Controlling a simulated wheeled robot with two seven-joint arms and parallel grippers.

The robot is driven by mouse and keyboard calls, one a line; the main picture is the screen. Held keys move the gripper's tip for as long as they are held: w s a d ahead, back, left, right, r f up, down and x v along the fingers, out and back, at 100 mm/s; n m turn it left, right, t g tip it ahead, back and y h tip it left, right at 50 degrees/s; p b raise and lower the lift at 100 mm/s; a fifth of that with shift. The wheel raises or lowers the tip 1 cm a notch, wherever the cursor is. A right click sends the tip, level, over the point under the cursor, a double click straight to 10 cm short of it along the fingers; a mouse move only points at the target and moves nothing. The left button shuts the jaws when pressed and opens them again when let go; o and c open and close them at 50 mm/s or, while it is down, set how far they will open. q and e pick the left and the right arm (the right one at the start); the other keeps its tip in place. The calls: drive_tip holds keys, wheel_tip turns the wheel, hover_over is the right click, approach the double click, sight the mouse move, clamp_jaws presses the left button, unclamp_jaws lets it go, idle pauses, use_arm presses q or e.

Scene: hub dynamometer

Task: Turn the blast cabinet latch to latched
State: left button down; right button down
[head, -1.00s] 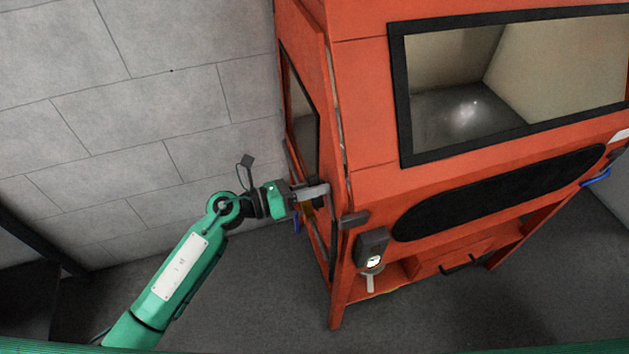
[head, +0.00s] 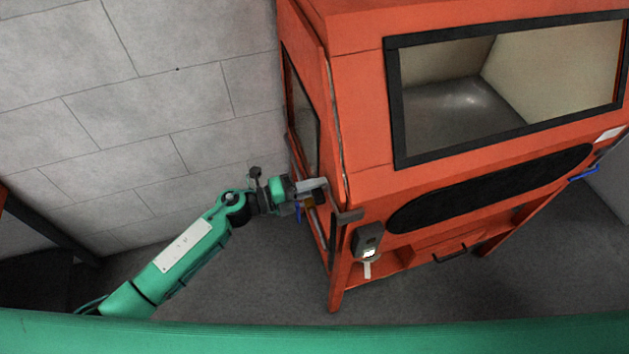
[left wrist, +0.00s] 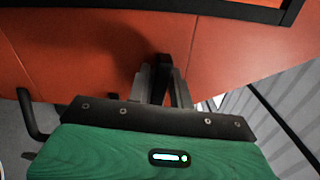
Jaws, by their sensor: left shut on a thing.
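The orange blast cabinet (head: 360,130) stands right of centre in the head view, with its windowed side door (head: 303,110) facing left. My left gripper (head: 318,188) is at the front edge of that door. In the left wrist view, my left gripper's fingers (left wrist: 163,88) are shut on a dark bar, which looks like the latch lever (left wrist: 163,66), in front of the orange panel. The fingers hide part of the lever, and its exact angle is hard to tell. My right gripper is not in view.
A dark curved handle (left wrist: 30,115) is at the left of the wrist view. A grey block wall (head: 130,110) stands behind my arm. Floor (head: 240,270) shows below.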

use_arm(q)
drive_tip(key=shift+n, duration=0.5)
drive_tip(key=shift+p, duration=0.3)
drive_tip(key=c, duration=1.2)
unclamp_jaws()
drive_tip(key=shift+f, duration=0.1)
drive_tip(key=shift+c, duration=0.2)
drive_tip(key=shift+a, duration=0.1)
drive_tip(key=b+v, duration=0.5)
drive_tip(key=v, duration=0.8)
drive_tip(key=shift+a+b, duration=0.3)
drive_tip(key=shift+b, duration=0.1)
drive_tip(key=shift+s, duration=0.1)
